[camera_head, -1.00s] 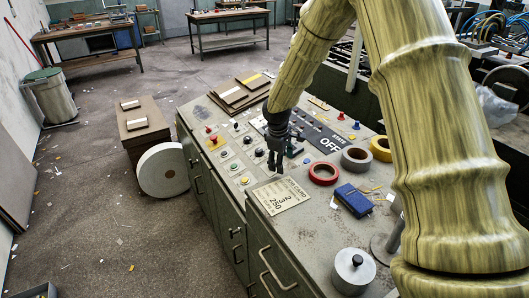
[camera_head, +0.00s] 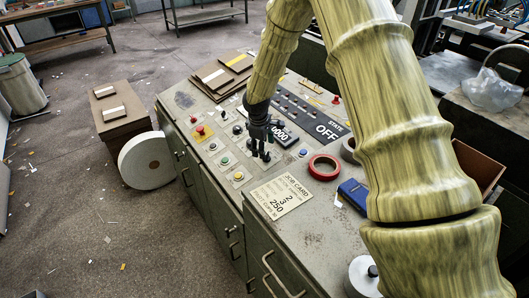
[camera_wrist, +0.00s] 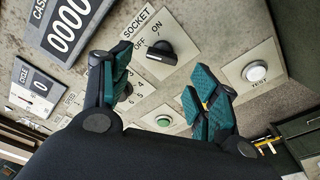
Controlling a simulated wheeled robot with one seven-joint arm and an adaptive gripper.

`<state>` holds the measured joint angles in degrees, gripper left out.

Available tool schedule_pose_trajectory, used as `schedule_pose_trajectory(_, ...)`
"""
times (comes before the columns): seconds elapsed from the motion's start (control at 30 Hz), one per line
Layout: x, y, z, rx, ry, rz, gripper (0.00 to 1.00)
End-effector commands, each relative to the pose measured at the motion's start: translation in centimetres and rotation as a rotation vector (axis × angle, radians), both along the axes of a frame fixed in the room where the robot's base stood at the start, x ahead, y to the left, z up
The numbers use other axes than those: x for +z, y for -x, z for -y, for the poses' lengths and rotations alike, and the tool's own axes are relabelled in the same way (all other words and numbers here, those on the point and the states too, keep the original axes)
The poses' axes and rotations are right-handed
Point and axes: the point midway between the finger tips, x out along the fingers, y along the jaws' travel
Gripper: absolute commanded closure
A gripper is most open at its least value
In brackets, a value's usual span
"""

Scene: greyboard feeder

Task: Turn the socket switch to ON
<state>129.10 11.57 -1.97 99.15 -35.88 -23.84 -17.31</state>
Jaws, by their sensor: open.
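The socket switch (camera_wrist: 161,52) shows in the wrist view as a black knob on a pale plate, with SOCKET, OFF and ON printed beside it. A white mark is on the knob's left end, on the side of the OFF label. My gripper (camera_wrist: 163,72) is open and empty; its two teal-padded fingers are spread, with the knob showing beyond and between them. In the head view my gripper (camera_head: 262,152) points down over the console panel (camera_head: 225,178), and I cannot make out the socket switch there. A STATE display (camera_head: 326,131) reads OFF.
A green button (camera_wrist: 163,120) and a white button (camera_wrist: 256,71) flank the switch in the wrist view. In the head view a job card (camera_head: 281,195), red tape roll (camera_head: 324,167) and blue box (camera_head: 354,194) lie on the console. A large white roll (camera_head: 152,160) stands on the floor.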

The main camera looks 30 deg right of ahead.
Motion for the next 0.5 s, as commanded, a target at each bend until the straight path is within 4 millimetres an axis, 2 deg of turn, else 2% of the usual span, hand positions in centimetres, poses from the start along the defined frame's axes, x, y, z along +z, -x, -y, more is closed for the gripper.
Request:
schedule_pose_trajectory(0.3,-3.4,-0.4,0.8,-0.003,-0.001,-0.001,0.39)
schedule_pose_trajectory(0.5,-4.7,-0.5,1.0,-0.002,0.0,0.0,0.39)
